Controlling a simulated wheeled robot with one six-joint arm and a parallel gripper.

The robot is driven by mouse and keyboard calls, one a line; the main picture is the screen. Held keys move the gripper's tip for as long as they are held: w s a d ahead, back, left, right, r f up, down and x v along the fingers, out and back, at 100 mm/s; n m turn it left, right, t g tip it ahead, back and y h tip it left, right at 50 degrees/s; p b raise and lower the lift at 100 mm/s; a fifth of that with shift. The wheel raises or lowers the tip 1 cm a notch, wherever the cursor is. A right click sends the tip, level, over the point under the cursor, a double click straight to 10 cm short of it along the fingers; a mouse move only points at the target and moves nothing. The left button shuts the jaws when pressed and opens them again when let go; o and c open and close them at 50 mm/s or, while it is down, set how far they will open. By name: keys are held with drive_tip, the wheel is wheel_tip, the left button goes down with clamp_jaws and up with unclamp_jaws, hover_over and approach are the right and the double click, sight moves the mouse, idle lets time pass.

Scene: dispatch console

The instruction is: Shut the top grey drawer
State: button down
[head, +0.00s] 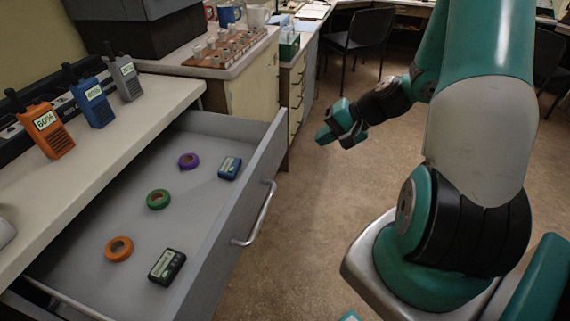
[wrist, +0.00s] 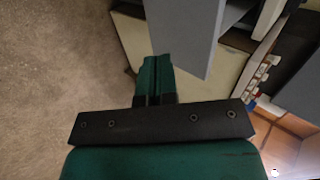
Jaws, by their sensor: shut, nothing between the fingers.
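The top grey drawer (head: 222,235) stands pulled out from under the pale counter in the head view. Its silver bar handle (head: 262,213) is on the front panel, facing right. My gripper (head: 322,136) is shut and empty, in the air to the right of the drawer's far end, apart from the handle. In the wrist view, my shut fingers (wrist: 155,65) point towards a grey panel (wrist: 183,35), likely the drawer's.
Orange (head: 47,130), blue (head: 92,100) and grey (head: 124,78) radios stand on the counter (head: 90,190) above the drawer. A cabinet with a rack (head: 228,48) stands beyond it. A black chair (head: 360,40) is at the back. The floor (head: 310,220) right of the drawer is clear.

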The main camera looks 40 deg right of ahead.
drive_tip(key=d+f, duration=0.1)
approach(276, 156)
drive_tip(key=shift+m, duration=0.4)
drive_tip(key=x, duration=0.6)
drive_tip(key=shift+s+d+f+p, duration=0.1)
drive_tip(key=shift+s+f+p, duration=0.1)
drive_tip(key=shift+f+p, duration=0.25)
drive_tip(key=shift+w+a, duration=0.2)
drive_tip(key=shift+w, duration=0.1)
drive_tip(key=shift+w, duration=0.1)
